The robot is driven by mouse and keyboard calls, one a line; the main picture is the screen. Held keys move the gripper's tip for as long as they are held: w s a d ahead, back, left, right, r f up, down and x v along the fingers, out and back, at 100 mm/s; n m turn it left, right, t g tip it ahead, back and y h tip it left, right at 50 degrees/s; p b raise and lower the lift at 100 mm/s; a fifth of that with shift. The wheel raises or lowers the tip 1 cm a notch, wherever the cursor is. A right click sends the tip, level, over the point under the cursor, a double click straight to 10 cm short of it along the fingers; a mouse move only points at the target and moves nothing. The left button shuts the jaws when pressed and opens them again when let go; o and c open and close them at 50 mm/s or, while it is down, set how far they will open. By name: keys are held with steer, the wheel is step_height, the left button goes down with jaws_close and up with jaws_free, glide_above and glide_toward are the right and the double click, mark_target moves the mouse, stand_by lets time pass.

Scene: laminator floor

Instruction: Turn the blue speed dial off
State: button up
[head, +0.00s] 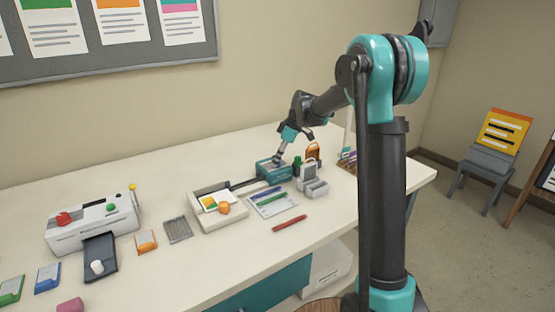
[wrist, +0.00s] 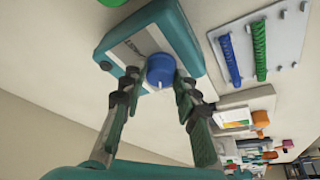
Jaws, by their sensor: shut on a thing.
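The blue speed dial (wrist: 160,70) sits on the face of a teal box (wrist: 178,30) with a pale panel. In the wrist view my gripper (wrist: 160,85) has one finger on each side of the dial, shut on it. A small pale mark shows on the dial's lower edge. In the head view the teal box (head: 274,168) stands toward the back of the white table, with my gripper (head: 279,160) over it. The dial itself is hidden there by my gripper.
A cream device with an orange knob (head: 224,208) is to the left. The table's front right is mostly clear.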

stand_by(0.4)
steer(key=o, duration=1.2)
steer(key=shift+c, duration=0.2)
steer(key=v, duration=1.2)
steer(key=shift+s+a, duration=0.1)
